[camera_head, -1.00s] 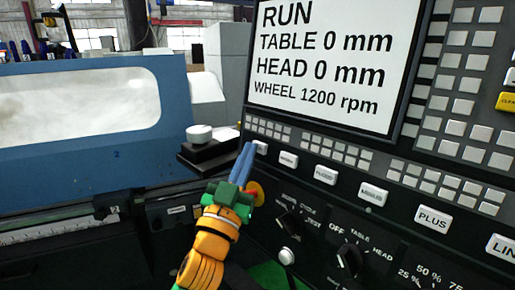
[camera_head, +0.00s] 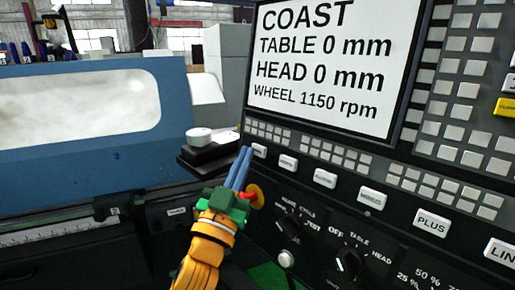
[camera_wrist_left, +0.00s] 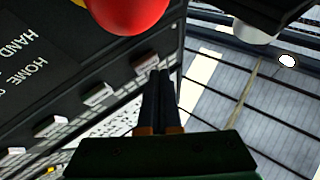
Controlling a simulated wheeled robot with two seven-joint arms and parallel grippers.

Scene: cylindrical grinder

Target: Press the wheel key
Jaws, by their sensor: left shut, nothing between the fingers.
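A row of white keys runs along the dark control panel (camera_head: 320,215). The leftmost key (camera_head: 260,150) is beside my fingertips; its small label is too blurred to read for sure. My left gripper (camera_head: 245,150) is shut and empty, its blue fingers pointing up at the left end of this row. In the wrist view the shut fingertips (camera_wrist_left: 160,73) are close to a white key (camera_wrist_left: 146,62); I cannot tell whether they touch it. The screen (camera_head: 325,65) reads COAST, TABLE 0 mm, HEAD 0 mm, WHEEL 1150 rpm. My right gripper is out of view.
A red and yellow button (camera_head: 255,195) is right beside my left gripper; its red cap (camera_wrist_left: 125,12) is large in the wrist view. Rotary knobs (camera_head: 290,225) sit below the keys. A black block with a round white top (camera_head: 199,136) stands to the left, before the blue machine cover (camera_head: 90,165).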

